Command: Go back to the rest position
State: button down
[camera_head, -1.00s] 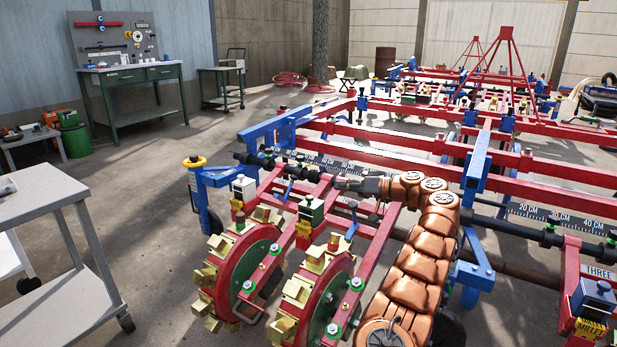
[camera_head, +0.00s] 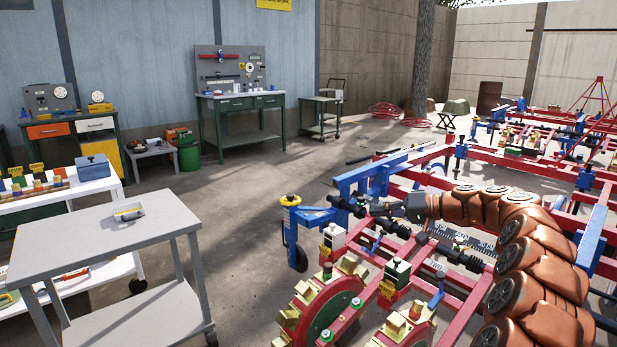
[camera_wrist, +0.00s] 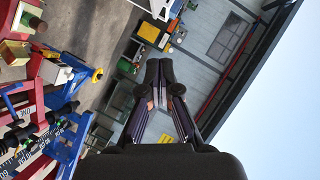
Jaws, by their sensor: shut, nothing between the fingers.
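My gripper (camera_head: 345,204) shows dark and small at the end of my orange-brown arm in the head view. It points left, in front of the blue end of the red and blue planter (camera_head: 400,172). In the wrist view, my gripper (camera_wrist: 158,72) has its two dark fingers together at the tips, with nothing held between them. Whether the gripper is clear of the planter is hard to tell from the head view. In the wrist view, the planter (camera_wrist: 62,150) lies to the left, apart from the fingers.
A grey cart (camera_head: 105,235) with a small device on top stands at the left. A white table (camera_head: 95,187) with coloured parts is behind it. A green workbench (camera_head: 240,103) stands at the back wall. Bare floor lies between cart and planter.

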jog(key=s+a+r+g+h+p, duration=0.2)
jog(key=s+a+r+p, duration=0.25)
jog(key=s, duration=0.35)
jog(key=s+a+r+n+g+h+p, duration=0.15)
jog(key=s+a+r+p, duration=0.3)
jog(key=s, duration=0.45)
jog(key=s+a+r+m+g+h+p, duration=0.1)
jog(key=s+a+r+g+p, duration=0.3)
jog(key=s, duration=0.4)
jog(key=s+d+h+p, duration=0.3)
jog(key=s+d+p, duration=0.1)
jog(key=s, duration=0.6)
jog(key=s+d+r+m+h+p, duration=0.1)
jog(key=s+d+h+p, duration=0.2)
jog(key=s, duration=0.7)
jog(key=s+d+h+p, duration=0.3)
jog(key=s+d+p, duration=0.3)
jog(key=s, duration=0.4)
jog(key=shift+r+p, duration=0.25)
jog(key=shift+p, duration=0.5)
jog(key=shift+s+m+h, duration=0.1)
jog(key=shift+m+h, duration=0.15)
